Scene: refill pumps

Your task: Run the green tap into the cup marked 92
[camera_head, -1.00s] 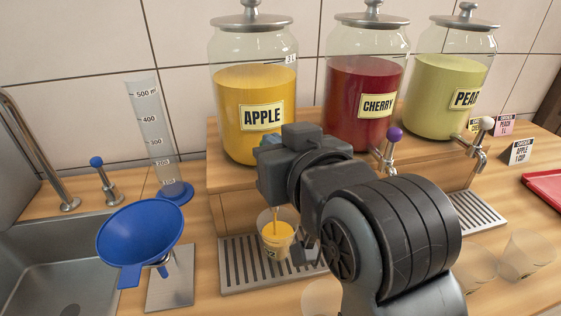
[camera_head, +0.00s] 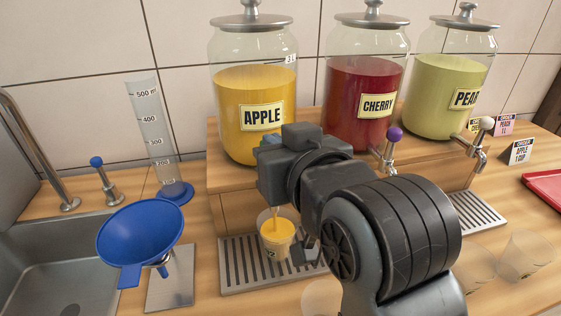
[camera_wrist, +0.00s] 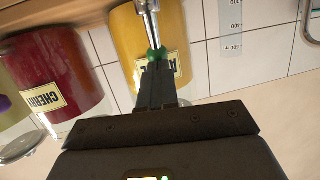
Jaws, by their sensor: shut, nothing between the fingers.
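The apple jar (camera_head: 250,95) is behind. The green tap knob (camera_wrist: 156,54) shows in the wrist view at the tips of my gripper (camera_wrist: 155,72), whose fingers are shut together with nothing between them. They look to be against or very near the knob. In the head view my wrist hides most of the tap.
The cherry jar (camera_head: 367,85) with a purple tap knob (camera_head: 395,134) and the pear jar (camera_head: 450,85) stand to the right. A blue funnel (camera_head: 140,235) and a measuring cylinder (camera_head: 150,130) are left. Empty clear cups (camera_head: 525,256) stand front right.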

